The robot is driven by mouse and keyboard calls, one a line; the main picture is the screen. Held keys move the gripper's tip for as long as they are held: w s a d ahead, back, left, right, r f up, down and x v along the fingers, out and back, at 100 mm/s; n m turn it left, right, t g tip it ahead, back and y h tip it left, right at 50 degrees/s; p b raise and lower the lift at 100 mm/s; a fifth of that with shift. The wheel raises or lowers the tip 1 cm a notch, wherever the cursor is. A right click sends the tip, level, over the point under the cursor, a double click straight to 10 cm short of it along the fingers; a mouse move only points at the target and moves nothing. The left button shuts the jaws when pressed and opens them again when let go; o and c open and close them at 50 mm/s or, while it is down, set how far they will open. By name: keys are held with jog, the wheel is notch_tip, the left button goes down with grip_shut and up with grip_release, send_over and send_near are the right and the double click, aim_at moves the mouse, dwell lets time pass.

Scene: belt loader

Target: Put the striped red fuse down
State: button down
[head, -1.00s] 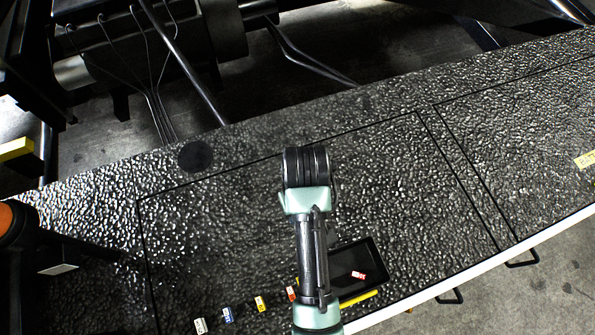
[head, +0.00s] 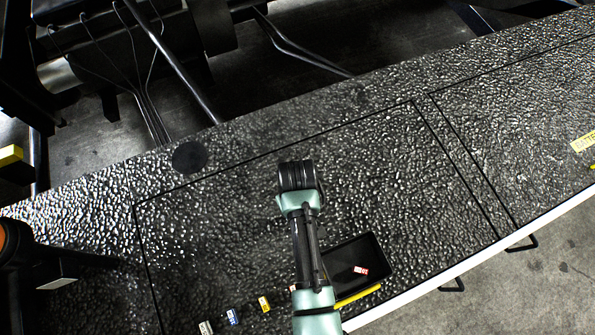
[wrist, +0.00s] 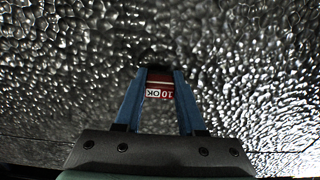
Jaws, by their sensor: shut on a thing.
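My gripper (wrist: 158,88) is shut on a red fuse (wrist: 160,79) in the wrist view. The fuse has a white label with upside-down lettering and a pale stripe, and sits between the blue fingers. The dark textured deck lies beneath it; I cannot tell whether the fuse touches it. In the head view my arm hides the gripper and the held fuse. Another red-and-white fuse (head: 361,270) lies in the black tray (head: 376,252), right of my arm.
A white fuse (head: 206,327), a blue fuse (head: 232,316) and a yellow fuse (head: 264,303) lie in a row left of my arm. A yellow strip (head: 358,297) edges the tray's front. The deck (head: 230,230) is clear around the arm's end.

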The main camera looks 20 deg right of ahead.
jog(key=shift+f, duration=0.15)
jog(key=c, duration=0.5)
grip_release()
